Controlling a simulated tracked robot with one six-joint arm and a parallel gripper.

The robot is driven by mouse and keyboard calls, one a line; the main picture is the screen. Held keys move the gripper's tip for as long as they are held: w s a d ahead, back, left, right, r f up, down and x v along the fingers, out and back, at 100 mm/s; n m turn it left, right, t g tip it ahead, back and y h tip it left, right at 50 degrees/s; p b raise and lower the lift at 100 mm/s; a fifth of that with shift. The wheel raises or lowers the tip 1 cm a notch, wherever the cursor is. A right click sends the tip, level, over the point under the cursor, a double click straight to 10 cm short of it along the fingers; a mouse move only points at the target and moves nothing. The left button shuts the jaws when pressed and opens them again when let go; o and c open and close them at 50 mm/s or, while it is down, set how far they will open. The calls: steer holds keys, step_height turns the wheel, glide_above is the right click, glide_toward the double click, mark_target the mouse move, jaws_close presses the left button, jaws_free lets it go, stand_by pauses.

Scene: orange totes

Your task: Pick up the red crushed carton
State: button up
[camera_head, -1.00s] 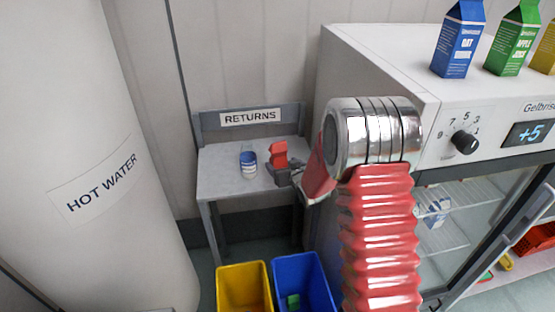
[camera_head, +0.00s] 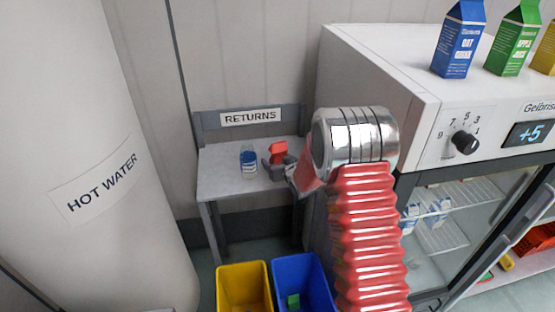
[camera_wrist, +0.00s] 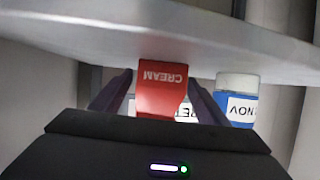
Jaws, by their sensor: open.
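The red crushed carton (camera_head: 279,151) stands on the returns table (camera_head: 225,180), near its right side. In the wrist view the picture is upside down, and the red carton (camera_wrist: 162,88) shows "CREAM" between my two fingers. My gripper (camera_head: 277,167) is open at the carton, with a finger on either side of it in the wrist view. I cannot tell whether either finger touches it. The carton's lower part is partly hidden by my gripper in the head view.
A blue-and-white container (camera_head: 248,162) stands just left of the carton, close to my gripper. A yellow bin (camera_head: 243,285) and a blue bin (camera_head: 318,285) stand below the table. A white fridge (camera_head: 375,60) rises at the right and a hot water tank (camera_head: 90,150) at the left.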

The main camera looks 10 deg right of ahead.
mark_target(278, 150)
steer(key=shift+c, duration=0.2)
steer(key=c, duration=1.1)
step_height(278, 150, up, 10)
steer(key=shift+r, duration=0.1)
stand_by(0.5)
